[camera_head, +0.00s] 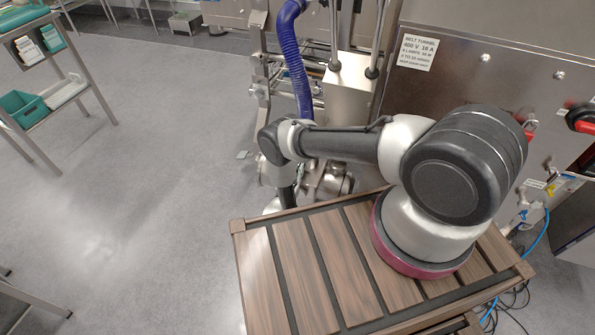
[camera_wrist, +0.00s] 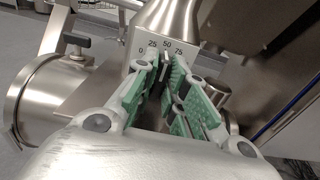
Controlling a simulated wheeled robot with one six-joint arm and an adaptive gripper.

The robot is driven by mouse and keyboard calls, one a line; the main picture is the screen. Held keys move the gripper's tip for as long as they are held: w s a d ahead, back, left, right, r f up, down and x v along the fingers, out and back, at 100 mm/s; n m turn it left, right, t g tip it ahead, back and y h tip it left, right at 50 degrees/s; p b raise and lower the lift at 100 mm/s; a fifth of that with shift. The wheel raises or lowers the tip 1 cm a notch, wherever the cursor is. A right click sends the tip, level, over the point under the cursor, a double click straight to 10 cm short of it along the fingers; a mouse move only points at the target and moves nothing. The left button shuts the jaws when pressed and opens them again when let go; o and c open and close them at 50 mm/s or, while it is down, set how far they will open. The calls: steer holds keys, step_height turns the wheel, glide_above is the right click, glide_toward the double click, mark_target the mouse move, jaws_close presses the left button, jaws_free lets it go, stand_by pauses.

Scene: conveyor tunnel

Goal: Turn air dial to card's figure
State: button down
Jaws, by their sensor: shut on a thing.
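The air dial's scale plate (camera_wrist: 148,48) shows in the wrist view, marked 0, 25, 50 and 75, at the base of a steel cone. A thin dark dial lever (camera_wrist: 165,62) stands below the scale, near the 50. My gripper (camera_wrist: 165,78), with green ribbed pads, is shut on the lever; the pads hide most of it. Any marks beyond 75 are hidden or out of view. In the head view the dial and my fingertips are hidden behind my arm and the machine. No card with a dial figure can be made out.
A blue hose (camera_head: 293,60) rises beside the machine frame. A trolley with green bins (camera_head: 24,108) stands at left. The grey floor (camera_head: 150,160) between is clear.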

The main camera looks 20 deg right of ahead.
steer(key=shift+s+f, duration=0.1)
steer(key=c, duration=1.5)
jaws_free()
steer(key=shift+o, duration=0.2)
steer(key=v, duration=1.2)
